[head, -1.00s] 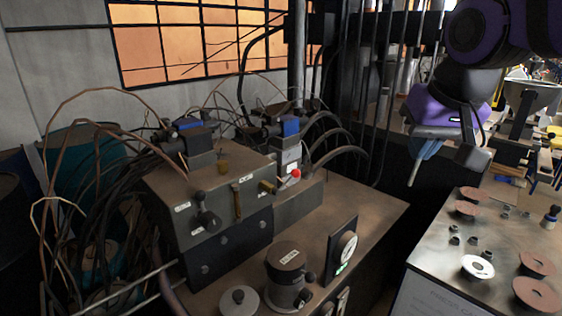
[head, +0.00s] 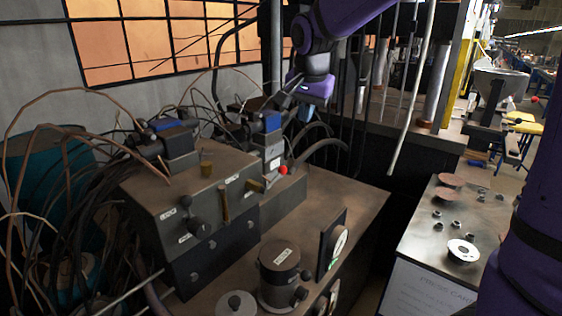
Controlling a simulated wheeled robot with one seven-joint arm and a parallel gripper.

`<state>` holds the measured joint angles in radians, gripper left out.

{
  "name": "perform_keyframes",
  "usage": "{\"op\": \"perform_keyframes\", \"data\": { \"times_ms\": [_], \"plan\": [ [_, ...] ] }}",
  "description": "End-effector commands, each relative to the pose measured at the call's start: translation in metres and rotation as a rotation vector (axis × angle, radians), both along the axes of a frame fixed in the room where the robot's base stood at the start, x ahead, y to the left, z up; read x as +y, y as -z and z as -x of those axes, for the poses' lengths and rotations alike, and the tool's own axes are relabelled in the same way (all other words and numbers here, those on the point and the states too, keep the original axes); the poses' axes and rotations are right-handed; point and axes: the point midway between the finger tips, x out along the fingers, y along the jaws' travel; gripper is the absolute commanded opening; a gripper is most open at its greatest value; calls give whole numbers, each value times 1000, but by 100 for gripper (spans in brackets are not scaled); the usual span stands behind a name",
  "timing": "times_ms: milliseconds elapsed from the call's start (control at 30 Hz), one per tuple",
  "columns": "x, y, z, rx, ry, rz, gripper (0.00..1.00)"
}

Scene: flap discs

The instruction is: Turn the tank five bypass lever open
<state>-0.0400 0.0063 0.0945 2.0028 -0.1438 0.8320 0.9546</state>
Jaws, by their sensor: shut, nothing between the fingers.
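The grey valve box (head: 165,215) on the bench carries several small levers. A dark knob lever (head: 195,228) and an upright brass lever (head: 224,205) are on its front, and a second brass lever (head: 254,186) points sideways at its right. Small white labels sit beside them, too small to read, so I cannot tell which is the tank five bypass. A red-tipped knob (head: 283,170) is further right. My gripper (head: 304,112) is shut and empty, up behind and right of the box, apart from the levers. Its fingertips are small and dark in this view.
A round labelled canister (head: 279,270) with a side knob and a gauge panel (head: 333,245) stand in front. Hoses and cables crowd the left and back. Bare bench (head: 350,198) lies to the right. A side table (head: 425,235) holds discs and nuts.

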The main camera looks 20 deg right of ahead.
Motion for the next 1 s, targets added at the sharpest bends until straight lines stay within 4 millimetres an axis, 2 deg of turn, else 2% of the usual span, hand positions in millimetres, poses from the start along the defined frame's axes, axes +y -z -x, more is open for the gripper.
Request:
{"op": "perform_keyframes", "data": {
  "times_ms": [100, 300, 433, 667, 1000],
  "plan": [
    [8, 18, -33, 13, 72, -22, 0],
    [19, 42, -71, 24, 171, -54, 0],
    [23, 50, -83, 25, 204, -64, 0],
    [23, 65, -89, 29, 214, -67, 0],
    [19, 122, -105, 30, 214, -67, 0]
  ]
}}
